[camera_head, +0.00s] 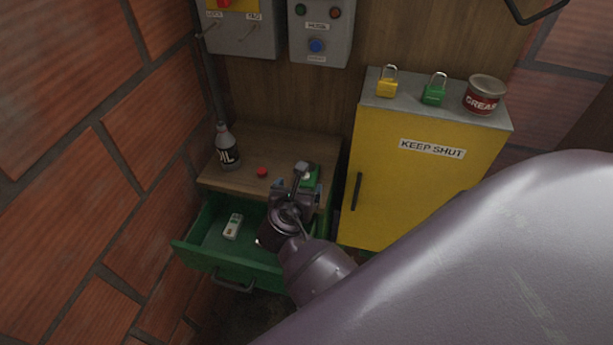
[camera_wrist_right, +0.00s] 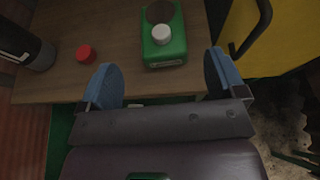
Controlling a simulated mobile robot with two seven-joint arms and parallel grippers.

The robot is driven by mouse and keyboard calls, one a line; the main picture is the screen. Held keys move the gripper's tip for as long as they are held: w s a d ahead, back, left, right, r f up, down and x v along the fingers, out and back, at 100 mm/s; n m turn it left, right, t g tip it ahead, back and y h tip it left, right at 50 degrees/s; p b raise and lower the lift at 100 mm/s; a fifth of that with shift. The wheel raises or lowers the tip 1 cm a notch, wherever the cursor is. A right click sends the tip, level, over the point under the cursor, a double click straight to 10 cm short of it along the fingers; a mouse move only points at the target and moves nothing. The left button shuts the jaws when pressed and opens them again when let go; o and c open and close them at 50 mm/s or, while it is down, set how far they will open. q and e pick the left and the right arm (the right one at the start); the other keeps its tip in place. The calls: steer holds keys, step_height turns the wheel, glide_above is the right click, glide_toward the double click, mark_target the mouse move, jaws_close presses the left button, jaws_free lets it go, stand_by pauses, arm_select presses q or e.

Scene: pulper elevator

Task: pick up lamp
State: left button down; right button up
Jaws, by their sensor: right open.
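My right gripper (camera_head: 297,184) is open at the front right edge of the wooden cabinet top. In the right wrist view its two blue fingertips (camera_wrist_right: 164,80) are spread apart with nothing between them. A green boxy item (camera_wrist_right: 164,54) with a round white knob and a dark round part stands on the wood just beyond the fingertips; it may be the lamp, but I cannot be sure. In the head view this green item (camera_head: 311,177) is partly hidden by the gripper. My left gripper is not in view.
A dark bottle (camera_head: 227,148) and a red cap (camera_head: 262,172) stand on the cabinet top (camera_head: 270,145). The green drawer (camera_head: 207,253) below is open, with a small white item (camera_head: 233,226) inside. A yellow cabinet (camera_head: 415,170) stands right, bearing padlocks and a grease tin (camera_head: 483,97).

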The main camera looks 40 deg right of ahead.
mark_target(304, 179)
steer(key=shift+x, duration=3.15)
steer(key=shift+s, duration=0.1)
steer(key=c, duration=1.1)
